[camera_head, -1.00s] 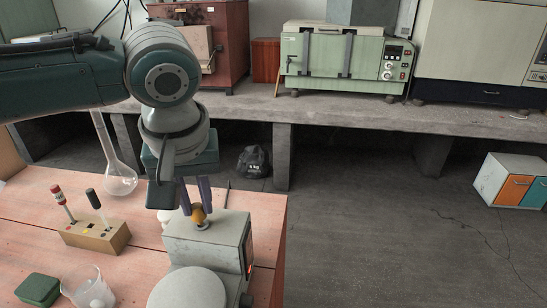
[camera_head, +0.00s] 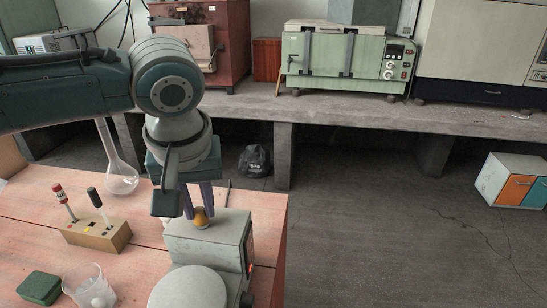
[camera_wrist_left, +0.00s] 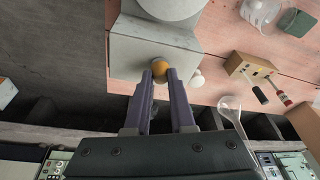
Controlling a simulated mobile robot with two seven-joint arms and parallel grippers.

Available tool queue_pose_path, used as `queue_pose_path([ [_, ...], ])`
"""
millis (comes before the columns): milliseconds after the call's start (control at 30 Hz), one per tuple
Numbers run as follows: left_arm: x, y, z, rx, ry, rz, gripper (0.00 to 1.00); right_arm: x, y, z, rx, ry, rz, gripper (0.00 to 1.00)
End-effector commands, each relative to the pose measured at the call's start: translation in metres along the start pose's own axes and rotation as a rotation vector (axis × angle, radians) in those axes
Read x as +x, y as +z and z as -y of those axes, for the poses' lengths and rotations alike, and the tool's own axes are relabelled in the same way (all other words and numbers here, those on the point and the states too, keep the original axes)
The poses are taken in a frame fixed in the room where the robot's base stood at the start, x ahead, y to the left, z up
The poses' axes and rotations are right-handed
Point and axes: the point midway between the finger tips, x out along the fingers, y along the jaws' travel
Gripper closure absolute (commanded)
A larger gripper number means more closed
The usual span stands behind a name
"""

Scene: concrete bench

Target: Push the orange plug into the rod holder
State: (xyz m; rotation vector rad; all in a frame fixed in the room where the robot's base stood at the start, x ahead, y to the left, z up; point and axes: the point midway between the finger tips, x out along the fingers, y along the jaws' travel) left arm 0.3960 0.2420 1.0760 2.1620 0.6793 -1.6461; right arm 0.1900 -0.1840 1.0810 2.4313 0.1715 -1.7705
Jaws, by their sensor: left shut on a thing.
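The orange plug (camera_head: 201,219) is a small rounded piece at the back of the grey stirrer's top. It also shows in the left wrist view (camera_wrist_left: 160,68). My left gripper (camera_head: 198,211) points down with its purple fingers shut on the plug, one on each side; its fingertips show in the left wrist view (camera_wrist_left: 162,76). The plug's lower end meets the stirrer top where the rod holder seems to be, but the plug and fingers hide the opening. I cannot tell how deep the plug sits. My right gripper is not in view.
The grey stirrer (camera_head: 237,240) with a round plate (camera_head: 190,290) stands at the pink bench's right edge. To its left are a wooden block (camera_head: 92,235) with a red and a black piece, a glass flask (camera_head: 122,182), a beaker (camera_head: 88,287) and a green box (camera_head: 39,288).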

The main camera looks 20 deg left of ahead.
Motion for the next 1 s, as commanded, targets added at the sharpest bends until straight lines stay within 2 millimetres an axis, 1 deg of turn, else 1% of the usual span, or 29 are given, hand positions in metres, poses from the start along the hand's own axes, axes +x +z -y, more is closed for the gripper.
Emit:
queue_pose_path([
  [267, 0.0002, 0.0, 0.0, 0.0, 0.0, 0.0, 1.0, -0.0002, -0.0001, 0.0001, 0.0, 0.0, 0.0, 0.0],
  [533, 0.0025, 0.0008, -0.0001, -0.001, 0.0, 0.0, 1.0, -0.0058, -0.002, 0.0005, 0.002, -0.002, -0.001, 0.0],
  [767, 0.004, 0.001, 0.0, 0.0, 0.0, -0.001, 1.0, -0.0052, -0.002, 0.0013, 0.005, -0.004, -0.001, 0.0],
  [800, 0.004, 0.001, 0.0, 0.0, 0.0, -0.001, 0.73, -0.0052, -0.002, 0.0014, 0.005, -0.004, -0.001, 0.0],
  [1000, 0.0039, 0.001, 0.0, 0.0, 0.0, 0.0, 0.51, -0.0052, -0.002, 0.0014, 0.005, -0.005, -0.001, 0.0],
])
